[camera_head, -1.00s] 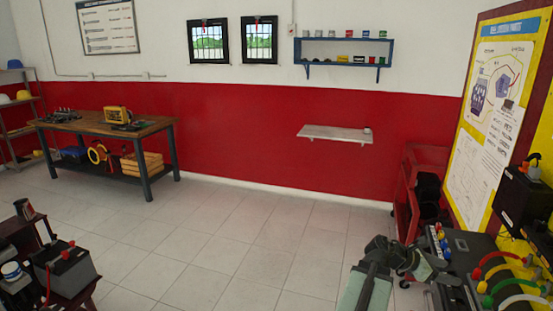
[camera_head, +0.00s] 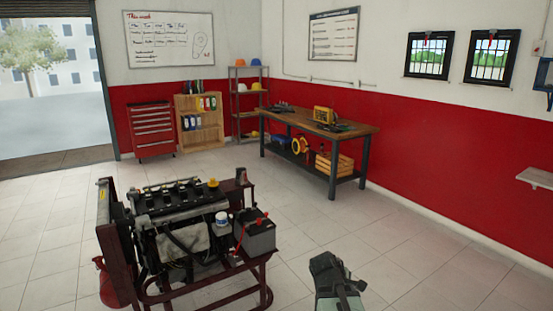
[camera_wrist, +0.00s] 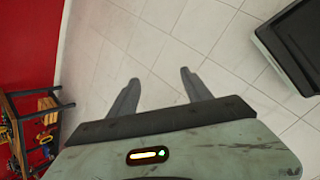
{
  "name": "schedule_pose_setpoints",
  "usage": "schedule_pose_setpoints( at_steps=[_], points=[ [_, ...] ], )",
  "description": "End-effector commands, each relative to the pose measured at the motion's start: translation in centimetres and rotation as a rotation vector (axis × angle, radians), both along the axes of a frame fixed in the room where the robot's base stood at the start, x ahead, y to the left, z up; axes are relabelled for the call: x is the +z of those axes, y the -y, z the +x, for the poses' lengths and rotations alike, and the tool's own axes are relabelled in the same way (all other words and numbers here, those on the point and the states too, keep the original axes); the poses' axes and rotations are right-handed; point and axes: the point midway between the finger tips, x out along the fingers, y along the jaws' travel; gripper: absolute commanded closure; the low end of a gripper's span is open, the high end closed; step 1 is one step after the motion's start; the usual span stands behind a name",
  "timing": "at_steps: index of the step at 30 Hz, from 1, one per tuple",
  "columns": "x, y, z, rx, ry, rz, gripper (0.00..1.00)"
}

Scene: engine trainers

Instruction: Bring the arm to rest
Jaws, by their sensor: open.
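My gripper (camera_wrist: 160,88) shows in the wrist view with its two dark fingers spread apart. Nothing is between them, and only pale floor tiles lie beyond. In the head view, part of my grey-green arm (camera_head: 335,284) stands at the bottom, right of the middle. My fingers cannot be made out there. The arm appears clear of the engine trainer (camera_head: 170,215) to its left in the head view.
A black battery (camera_head: 257,236) sits at the trainer's right side on its red frame. A wooden workbench (camera_head: 350,133) stands along the red wall (camera_head: 440,160). A red tool cabinet (camera_head: 152,130) stands at the back. Tiled floor (camera_head: 410,275) is free around my arm.

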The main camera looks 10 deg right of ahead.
Motion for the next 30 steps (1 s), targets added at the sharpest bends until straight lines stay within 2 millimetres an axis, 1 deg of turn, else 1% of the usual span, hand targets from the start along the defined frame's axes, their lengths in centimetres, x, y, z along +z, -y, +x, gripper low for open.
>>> schedule_pose_setpoints(
  at_steps=[1, 2, 3, 5, 6, 9, 12, 15, 18, 30],
  points=[
    [-0.7, -4.0, 0.5, -0.025, 0.026, 0.067, 0.43],
    [-1.1, -6.4, 0.6, -0.055, 0.040, 0.115, 0.43],
    [-1.7, -9.4, 0.5, -0.109, 0.058, 0.184, 0.43],
    [-2.5, -13.9, -0.1, -0.228, 0.076, 0.299, 0.43],
    [-3.0, -16.1, -0.8, -0.351, 0.084, 0.382, 0.43],
    [-3.5, -18.7, -2.5, -0.659, 0.088, 0.521, 0.43],
    [-3.6, -20.3, -3.4, -0.879, 0.089, 0.575, 0.43],
    [-3.6, -20.4, -3.8, -0.996, 0.108, 0.572, 0.43],
    [-3.6, -20.5, -3.7, -1.030, 0.119, 0.571, 0.43],
    [-3.6, -20.5, -3.7, -1.030, 0.119, 0.571, 0.43]
  ],
)
